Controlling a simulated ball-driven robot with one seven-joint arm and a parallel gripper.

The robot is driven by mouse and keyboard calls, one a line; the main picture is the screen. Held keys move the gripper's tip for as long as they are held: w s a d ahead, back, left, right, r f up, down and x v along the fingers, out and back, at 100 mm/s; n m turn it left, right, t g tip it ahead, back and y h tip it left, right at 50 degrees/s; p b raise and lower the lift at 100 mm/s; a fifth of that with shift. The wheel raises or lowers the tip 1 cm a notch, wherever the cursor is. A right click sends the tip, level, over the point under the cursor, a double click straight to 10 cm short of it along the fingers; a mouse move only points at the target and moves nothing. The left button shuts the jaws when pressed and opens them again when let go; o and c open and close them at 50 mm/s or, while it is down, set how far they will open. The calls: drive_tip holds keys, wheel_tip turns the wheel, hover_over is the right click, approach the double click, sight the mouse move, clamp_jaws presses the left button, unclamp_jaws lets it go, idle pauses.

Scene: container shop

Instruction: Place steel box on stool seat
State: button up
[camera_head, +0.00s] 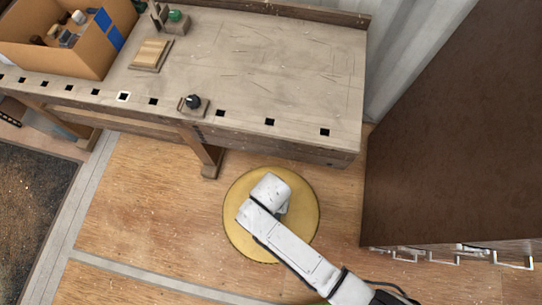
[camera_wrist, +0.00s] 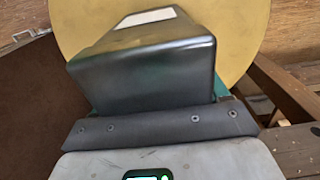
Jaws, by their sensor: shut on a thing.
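The steel box (camera_wrist: 145,60) is dark grey and glossy, with a pale label on its far face, in the wrist view. My gripper (camera_wrist: 158,118) is shut on it; the fingertips are mostly hidden by the box. The round yellow stool seat (camera_wrist: 205,20) shows behind and around the box in the wrist view. In the head view the stool seat (camera_head: 303,222) stands on the wooden floor, with my arm over it covering its middle. The box and gripper are hidden there. I cannot tell whether the box touches the seat.
A wooden workbench (camera_head: 250,75) stands just behind the stool, with a cardboard box (camera_head: 60,50) of bottles, a small board (camera_head: 151,54) and a black knob (camera_head: 193,101) on it. A tall brown cabinet (camera_head: 450,130) with handles is on the right. Floor left of the stool is clear.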

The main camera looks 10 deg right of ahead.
drive_tip(key=shift+f, duration=0.15)
drive_tip(key=o, duration=1.5)
wheel_tip(320, 180, up, 12)
drive_tip(key=shift+r+p, duration=0.15)
drive_tip(key=shift+p, duration=0.4)
drive_tip(key=s+d+r+n, duration=0.1)
drive_tip(key=s+d+r, duration=0.2)
drive_tip(key=d, duration=0.9)
drive_tip(key=s+d+r+n+t, duration=0.1)
drive_tip(key=s+d+r, duration=0.3)
drive_tip(key=d, duration=0.9)
drive_tip(key=shift+s+r+n, duration=0.25)
drive_tip(key=shift+s+n, duration=0.45)
drive_tip(key=shift+s, duration=0.15)
